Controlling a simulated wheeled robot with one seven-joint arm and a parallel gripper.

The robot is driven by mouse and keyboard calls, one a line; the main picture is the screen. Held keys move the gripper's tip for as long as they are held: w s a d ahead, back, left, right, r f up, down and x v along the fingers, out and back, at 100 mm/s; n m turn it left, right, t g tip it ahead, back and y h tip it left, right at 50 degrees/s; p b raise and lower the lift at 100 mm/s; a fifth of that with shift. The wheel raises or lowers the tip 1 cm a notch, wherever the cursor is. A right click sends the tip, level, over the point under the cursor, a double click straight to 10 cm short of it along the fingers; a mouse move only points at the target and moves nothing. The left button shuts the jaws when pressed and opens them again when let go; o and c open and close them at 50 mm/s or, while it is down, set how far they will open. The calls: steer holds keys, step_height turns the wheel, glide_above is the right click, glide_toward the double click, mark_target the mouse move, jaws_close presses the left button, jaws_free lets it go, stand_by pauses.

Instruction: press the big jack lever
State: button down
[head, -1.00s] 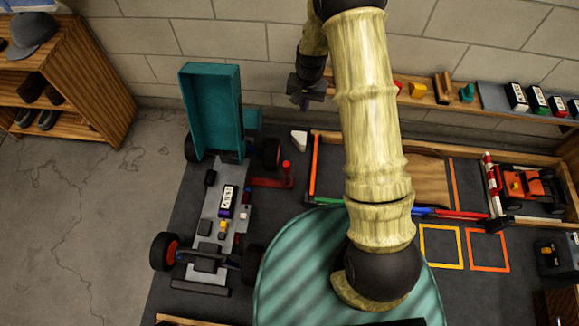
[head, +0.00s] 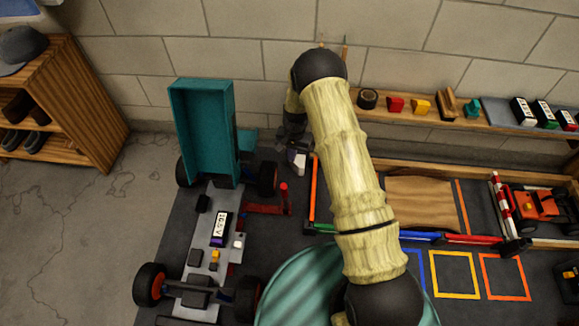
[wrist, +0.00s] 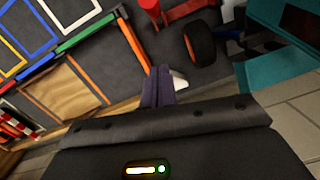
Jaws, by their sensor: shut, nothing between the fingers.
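The red jack (head: 262,209) lies on the dark mat beside the car, with its upright red-topped lever (head: 284,190) at its right end. In the wrist view the lever's red top (wrist: 150,6) is at the upper edge, with the red jack frame (wrist: 185,10) to its right. My gripper (wrist: 158,85) is shut and empty, its fingers pointing up the wrist view, apart from the lever. In the head view it is mostly hidden behind my arm, beyond the jack near a white block (head: 297,160).
The car chassis (head: 210,240) with its raised teal body (head: 204,130) stands left of the jack. An orange bar (head: 314,185) edges the track at right. A wooden shelf (head: 425,113) runs along the wall. A small orange car (head: 540,208) stands far right.

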steer(key=s+a+f+b, duration=0.2)
steer(key=s+f+b, duration=0.2)
steer(key=f, duration=0.5)
steer(key=shift+f, duration=0.4)
steer(key=shift+s, duration=0.1)
